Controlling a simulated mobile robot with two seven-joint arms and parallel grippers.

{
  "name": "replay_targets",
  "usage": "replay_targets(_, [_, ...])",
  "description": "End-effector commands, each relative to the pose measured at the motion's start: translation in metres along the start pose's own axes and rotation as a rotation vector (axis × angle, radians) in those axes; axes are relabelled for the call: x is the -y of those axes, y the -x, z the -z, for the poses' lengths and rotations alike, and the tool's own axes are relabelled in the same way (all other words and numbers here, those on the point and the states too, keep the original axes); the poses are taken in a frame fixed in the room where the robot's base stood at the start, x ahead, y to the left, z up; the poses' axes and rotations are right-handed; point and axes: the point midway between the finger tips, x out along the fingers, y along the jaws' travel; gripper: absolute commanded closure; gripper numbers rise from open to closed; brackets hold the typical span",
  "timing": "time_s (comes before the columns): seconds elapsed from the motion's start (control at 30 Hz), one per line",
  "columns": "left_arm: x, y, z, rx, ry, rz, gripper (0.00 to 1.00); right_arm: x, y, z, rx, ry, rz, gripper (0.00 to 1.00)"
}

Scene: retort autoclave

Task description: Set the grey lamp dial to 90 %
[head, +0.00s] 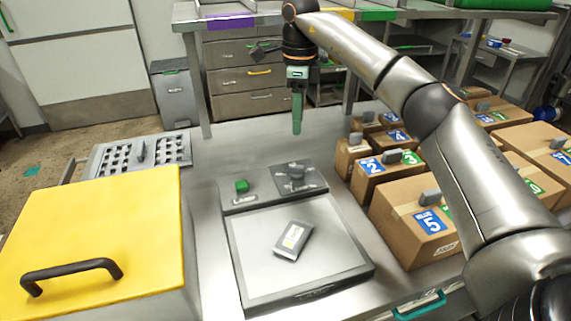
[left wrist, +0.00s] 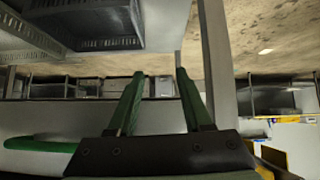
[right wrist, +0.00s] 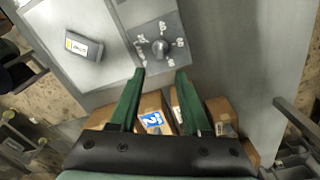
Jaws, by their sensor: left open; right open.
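The grey lamp dial (head: 297,171) is a round knob on a dark grey plate (head: 318,187) at the back right of the light box. In the right wrist view the dial (right wrist: 160,47) has white marks around it, too small to read surely. My right gripper (head: 297,128) points down above and behind the dial, apart from it. It is open and empty, and the dial shows just beyond the fingertips (right wrist: 160,72) in its wrist view. My left gripper (left wrist: 158,73) is open and empty in its own wrist view and is out of the head view.
A green knob (head: 241,186) sits left of the dial. A small grey labelled box (head: 293,241) lies on the white panel (head: 255,265). Numbered cartons (head: 405,240) stand on the right. A yellow lid with a black handle (head: 95,225) and a perforated tray (head: 112,157) are on the left.

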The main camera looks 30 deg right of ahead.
Motion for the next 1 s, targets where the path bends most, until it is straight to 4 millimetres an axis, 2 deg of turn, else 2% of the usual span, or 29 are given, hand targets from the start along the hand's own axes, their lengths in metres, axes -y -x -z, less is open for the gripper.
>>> replay_targets(0.17, [-0.001, -0.002, -0.001, 0.000, 0.000, -0.002, 0.50, 0.000, -0.018, 0.001, -0.002, -0.002, -0.002, 0.53])
replay_targets(0.5, [-0.005, -0.003, 0.001, -0.005, 0.000, -0.010, 0.50, -0.001, -0.085, 0.001, -0.003, -0.001, -0.003, 0.53])
replay_targets(0.63, [-0.005, -0.003, 0.002, -0.006, 0.000, -0.010, 0.50, 0.000, -0.106, 0.001, -0.002, -0.001, -0.002, 0.53])
replay_targets(0.8, [-0.005, -0.003, 0.002, -0.006, 0.001, -0.010, 0.50, 0.000, -0.121, 0.001, -0.001, -0.001, -0.001, 0.53])
replay_targets(1.0, [-0.004, -0.003, 0.001, -0.004, 0.001, -0.009, 0.50, 0.000, -0.125, 0.001, 0.000, -0.001, 0.000, 0.53])
